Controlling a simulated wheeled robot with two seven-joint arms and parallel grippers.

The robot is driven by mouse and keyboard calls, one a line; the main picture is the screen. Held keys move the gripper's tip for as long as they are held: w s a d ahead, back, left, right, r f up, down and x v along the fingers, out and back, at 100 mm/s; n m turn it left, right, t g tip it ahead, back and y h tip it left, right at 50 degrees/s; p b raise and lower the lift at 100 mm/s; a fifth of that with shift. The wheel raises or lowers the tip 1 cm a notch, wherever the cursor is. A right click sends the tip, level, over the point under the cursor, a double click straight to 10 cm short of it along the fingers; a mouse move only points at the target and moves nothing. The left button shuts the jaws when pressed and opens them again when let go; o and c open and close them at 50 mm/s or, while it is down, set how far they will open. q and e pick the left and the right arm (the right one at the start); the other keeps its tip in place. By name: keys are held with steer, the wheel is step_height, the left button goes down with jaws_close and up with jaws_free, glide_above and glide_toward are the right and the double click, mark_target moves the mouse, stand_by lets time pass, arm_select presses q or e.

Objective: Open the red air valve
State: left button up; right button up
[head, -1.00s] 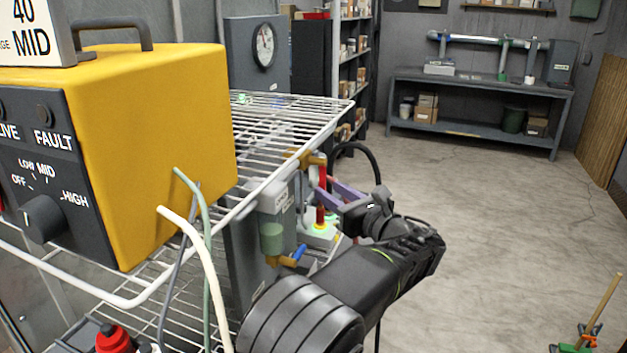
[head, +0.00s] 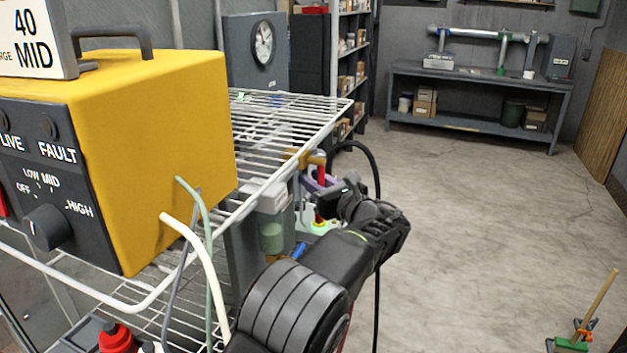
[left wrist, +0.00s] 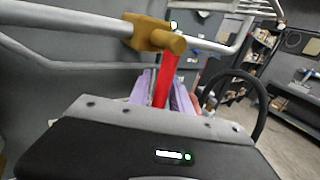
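The red air valve has a brass body (left wrist: 152,36) on a grey pipe and a red lever (left wrist: 164,82) hanging down from it. The brass body also shows under the rack's edge in the head view (head: 311,160), with a small part of the red lever (head: 322,172). My left gripper (head: 318,184) is at the lever. In the left wrist view its purple fingers (left wrist: 164,92) stand on either side of the lever, very near it. Whether they press on it I cannot tell. The lever's lower end is hidden behind the gripper body. My right gripper is out of view.
A white wire rack (head: 290,115) stands close by my left arm, with a yellow control box (head: 165,150) on it. A black hose (head: 375,170) loops beside the valve. A grey bench (head: 480,95) stands at the back. The floor on the right is mostly clear.

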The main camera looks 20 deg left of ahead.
arm_select(q)
jaws_close()
stand_by(1.1)
